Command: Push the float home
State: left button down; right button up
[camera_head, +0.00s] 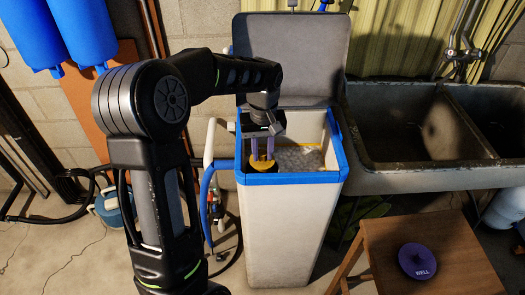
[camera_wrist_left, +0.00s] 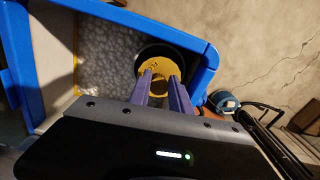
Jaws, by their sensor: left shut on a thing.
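The yellow float (camera_head: 262,166) is at the near left corner inside the open tank (camera_head: 292,220), a tall white box with a blue rim. In the left wrist view the yellow float (camera_wrist_left: 167,59) is a ring-like piece at the mouth of a dark round well (camera_wrist_left: 142,52). My left gripper (camera_head: 262,153) reaches down over the tank with its purple fingers shut on the float. In the left wrist view the fingers (camera_wrist_left: 160,80) meet the float's near side. How deep the float sits is hidden. My right gripper is not in view.
White granules (camera_head: 300,157) fill the tank beside the well. The grey lid (camera_head: 290,55) stands open behind. A purple cap marked WELL (camera_head: 417,261) lies on a wooden stool (camera_head: 450,245) at right. A double sink (camera_head: 415,130) adjoins the tank; hoses (camera_head: 207,190) run at its left.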

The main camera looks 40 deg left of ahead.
pick_arm(q)
jog(key=shift+f+b, duration=2.6)
jog(key=shift+f, duration=1.15)
jog(key=shift+f, duration=0.15)
jog(key=c, duration=1.1)
grip_release()
